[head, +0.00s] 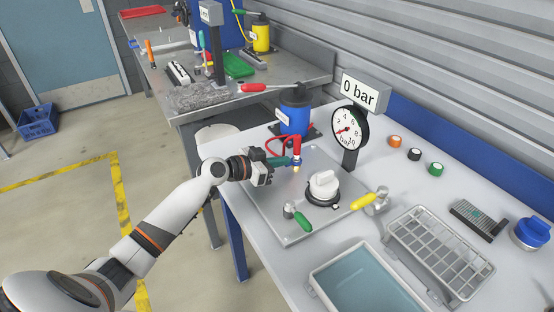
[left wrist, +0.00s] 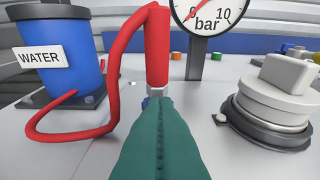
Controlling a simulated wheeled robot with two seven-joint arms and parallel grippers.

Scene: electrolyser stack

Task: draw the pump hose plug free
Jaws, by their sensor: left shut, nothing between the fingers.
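The red pump hose plug (head: 296,147) stands upright over a fitting on the grey plate (head: 325,164). In the left wrist view the plug (left wrist: 157,45) has a pale metal collar at its lower end. The red hose (left wrist: 70,133) loops from it to the blue pump marked WATER (left wrist: 55,75); the pump (head: 294,113) stands behind it in the head view. My left gripper (head: 291,161) is shut and empty, its green fingertips (left wrist: 156,102) close to the collar; I cannot tell if they touch. The fingers hide the fitting below. My right gripper is not in view.
A white-capped round port (head: 323,188), a green-handled valve (head: 299,219) and a yellow-handled valve (head: 366,202) stand right of the plug. The gauge (head: 350,128) sits under a "0 bar" sign. A wire rack (head: 440,252) and a tray (head: 318,281) are nearer the front.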

